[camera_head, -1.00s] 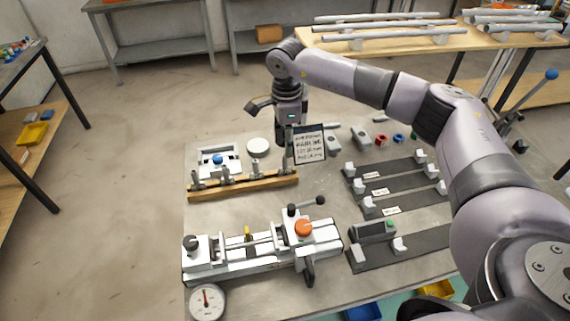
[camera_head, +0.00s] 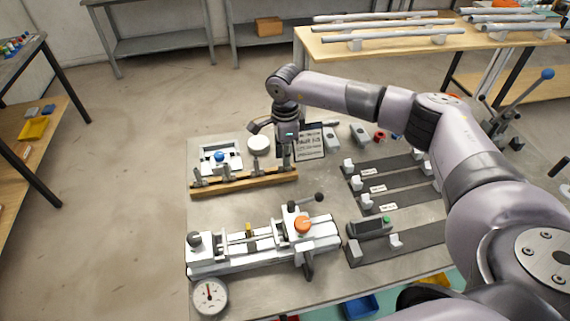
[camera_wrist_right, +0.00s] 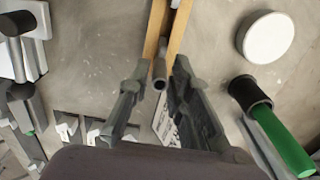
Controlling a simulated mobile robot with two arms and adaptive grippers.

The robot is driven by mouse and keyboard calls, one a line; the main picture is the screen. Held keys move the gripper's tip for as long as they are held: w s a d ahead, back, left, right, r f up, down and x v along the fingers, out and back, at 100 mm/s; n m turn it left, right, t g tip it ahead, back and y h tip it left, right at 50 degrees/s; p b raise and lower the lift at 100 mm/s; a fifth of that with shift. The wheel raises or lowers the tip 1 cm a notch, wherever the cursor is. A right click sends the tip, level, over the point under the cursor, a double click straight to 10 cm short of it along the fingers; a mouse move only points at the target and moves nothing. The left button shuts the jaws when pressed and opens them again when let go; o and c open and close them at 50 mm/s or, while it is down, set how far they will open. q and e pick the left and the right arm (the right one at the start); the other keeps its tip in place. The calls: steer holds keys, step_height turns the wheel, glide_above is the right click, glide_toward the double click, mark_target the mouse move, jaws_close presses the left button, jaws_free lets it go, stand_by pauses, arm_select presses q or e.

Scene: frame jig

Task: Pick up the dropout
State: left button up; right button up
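Several small grey metal dropouts, one of them here (camera_head: 226,173), stand in a row on a wooden rail (camera_head: 240,188) at the left of the workbench. My right gripper (camera_head: 286,164) points down at the rail's right end. In the right wrist view, a grey tubular piece (camera_wrist_right: 160,73), seemingly a dropout, stands at the rail's end between the two spread fingertips. The fingers (camera_wrist_right: 155,88) look open, with a gap to the piece; contact is not clear. The right gripper hides part of the rail's end in the head view. My left gripper is not in view.
A clamping jig (camera_head: 260,245) with an orange knob lies in front, beside a dial gauge (camera_head: 209,297). A white disc (camera_head: 259,144) and a sign (camera_head: 310,143) are close to the right gripper. Dark fixture strips (camera_head: 392,182) fill the right side.

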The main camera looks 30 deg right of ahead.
jaws_close()
steer(key=shift+r, duration=0.1)
